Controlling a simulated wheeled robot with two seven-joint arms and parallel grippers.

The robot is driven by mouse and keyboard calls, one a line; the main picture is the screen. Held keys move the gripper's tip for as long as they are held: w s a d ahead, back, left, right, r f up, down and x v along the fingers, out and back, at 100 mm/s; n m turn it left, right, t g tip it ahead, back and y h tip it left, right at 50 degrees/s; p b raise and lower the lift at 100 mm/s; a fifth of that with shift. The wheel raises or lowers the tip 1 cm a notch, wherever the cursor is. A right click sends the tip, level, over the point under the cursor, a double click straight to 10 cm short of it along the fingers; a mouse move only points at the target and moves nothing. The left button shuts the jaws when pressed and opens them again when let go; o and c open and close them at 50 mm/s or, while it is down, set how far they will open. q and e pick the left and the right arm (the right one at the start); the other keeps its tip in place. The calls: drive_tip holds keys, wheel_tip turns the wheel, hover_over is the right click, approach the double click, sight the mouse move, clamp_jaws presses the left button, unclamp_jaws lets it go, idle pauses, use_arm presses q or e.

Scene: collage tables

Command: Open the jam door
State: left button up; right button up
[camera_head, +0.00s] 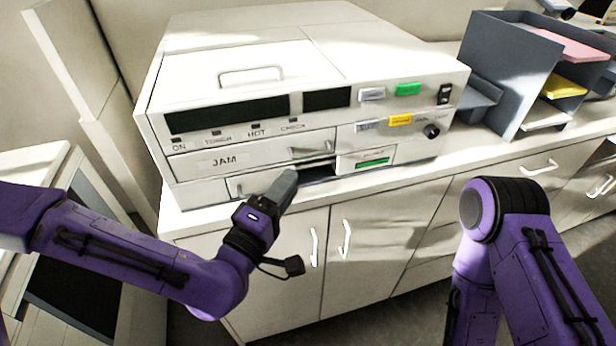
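A white copier-like machine (390,72) stands on the counter. Its jam door (255,157), labelled JAM, is the front panel below the dark display strips, with a metal handle (312,149) at its right; the panel looks closed. My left gripper (290,176) is at the machine's front, just below and left of that handle, by a dark slot under the panel. Its fingers look close together, but their tips are not clear, and I cannot tell whether they touch anything. My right arm (515,230) shows at the right; its gripper is not in view.
A grey paper organiser (515,75) with coloured sheets stands right of the machine. White cabinets (375,240) with handles are below the counter. A white unit with a dark panel (75,255) is at the left, behind my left arm. Counter space in front of the machine is narrow.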

sight(310, 157)
use_arm(q)
drive_tip(key=x, duration=0.7)
drive_tip(key=shift+d+r, duration=0.2)
drive_tip(key=shift+w+d, duration=0.2)
drive_tip(key=shift+w, duration=0.25)
use_arm(e)
drive_tip(key=shift+f, duration=0.6)
use_arm(q)
clamp_jaws()
